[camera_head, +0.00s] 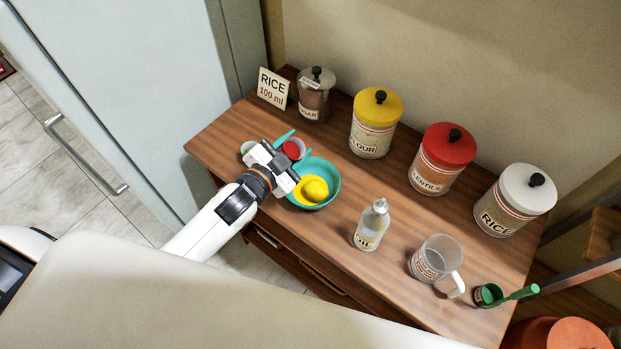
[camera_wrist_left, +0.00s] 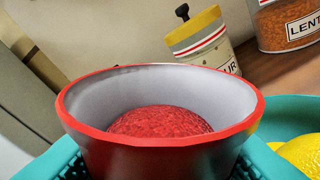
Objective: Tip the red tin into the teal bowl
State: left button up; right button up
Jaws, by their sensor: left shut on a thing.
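The red tin (camera_head: 292,149) is a small cup with a red rim, a grey inside and red contents. It also shows large in the left wrist view (camera_wrist_left: 160,150), where it looks about upright with the contents inside. My left gripper (camera_head: 296,146) is shut on the tin, with teal fingers on either side of it. The teal bowl (camera_head: 331,180) stands on the wooden counter just right of the gripper and tin. It holds a yellow lemon (camera_head: 315,189) and something yellow beside it. The bowl's edge shows in the left wrist view (camera_wrist_left: 290,105). My right gripper is not in view.
A glass oil bottle (camera_head: 370,228), glass measuring cup (camera_head: 432,262) and green scoop (camera_head: 490,295) stand to the right. Jars of sugar (camera_head: 314,98), flour (camera_head: 371,135), lentils (camera_head: 438,170) and rice (camera_head: 507,211) line the back, with a rice sign (camera_head: 272,89).

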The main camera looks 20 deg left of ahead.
pick_arm(q)
jog(key=shift+s+d+r+m, duration=0.1)
jog(key=shift+d+r+m, duration=0.1)
jog(key=shift+d+m, duration=0.25)
dwell(1.1)
jog(key=shift+r+m+y+b, duration=0.3)
jog(key=shift+m+b, duration=0.3)
jog(key=shift+m, duration=0.05)
dwell(1.6)
jog(key=shift+f+m+y+b, duration=0.3)
jog(key=shift+f+m+b, duration=0.15)
jog(key=shift+m+b, duration=0.45)
dwell(1.6)
jog(key=shift+r+m, duration=0.2)
jog(key=shift+m, duration=0.2)
dwell(1.3)
